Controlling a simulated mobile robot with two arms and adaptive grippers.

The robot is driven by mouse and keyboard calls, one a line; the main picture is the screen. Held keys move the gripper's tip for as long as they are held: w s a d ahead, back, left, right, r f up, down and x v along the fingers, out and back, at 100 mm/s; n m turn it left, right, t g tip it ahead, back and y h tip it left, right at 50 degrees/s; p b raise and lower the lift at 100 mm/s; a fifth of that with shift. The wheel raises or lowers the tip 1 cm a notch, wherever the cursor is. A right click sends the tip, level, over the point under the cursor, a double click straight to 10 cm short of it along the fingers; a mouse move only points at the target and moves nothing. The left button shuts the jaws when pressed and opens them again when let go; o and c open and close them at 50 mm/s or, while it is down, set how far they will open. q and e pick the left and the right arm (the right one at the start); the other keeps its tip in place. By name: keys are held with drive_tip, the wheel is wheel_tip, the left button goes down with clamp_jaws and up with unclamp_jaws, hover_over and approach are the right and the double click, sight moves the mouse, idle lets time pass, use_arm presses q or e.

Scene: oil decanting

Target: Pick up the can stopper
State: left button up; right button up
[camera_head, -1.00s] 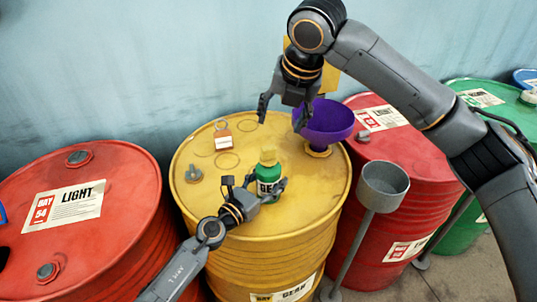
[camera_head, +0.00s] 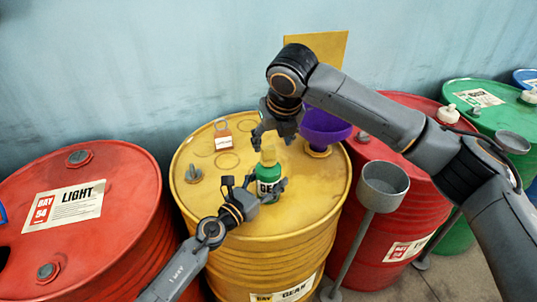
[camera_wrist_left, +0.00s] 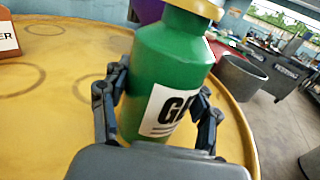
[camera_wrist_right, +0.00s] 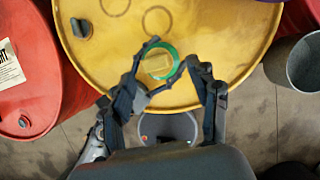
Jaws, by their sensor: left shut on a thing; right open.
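The green can (camera_head: 268,186) stands upright on the yellow drum (camera_head: 315,190), near its front. The yellow can stopper (camera_head: 268,159) sits in the can's top. It also shows from above in the right wrist view (camera_wrist_right: 157,65). My left gripper (camera_head: 257,185) is shut around the can's body. The left wrist view shows its fingers on both sides of the can (camera_wrist_left: 165,75). My right gripper (camera_head: 272,138) is open and empty, just above the stopper. In the right wrist view the stopper shows between its spread fingers, which look apart from it.
A purple funnel (camera_head: 326,127) stands on the drum, close to my right gripper. A small tagged item (camera_head: 222,136) and a grey bung (camera_head: 193,174) are on the drum's left. A grey cup on a pole (camera_head: 384,186) stands to the right. Red drums flank the yellow one.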

sight(269, 149)
drive_tip(key=x, duration=0.4)
drive_tip(key=shift+s+a+f, duration=0.15)
drive_tip(key=shift+a+f, duration=0.05)
drive_tip(key=shift+a, duration=0.05)
drive_tip(key=c, duration=0.9)
drive_tip(key=shift+r, duration=0.1)
wheel_tip(269, 149, up, 10)
drive_tip(key=shift+f, duration=0.1)
use_arm(q)
drive_tip(key=o, duration=1.5)
drive_tip(key=shift+o, duration=0.2)
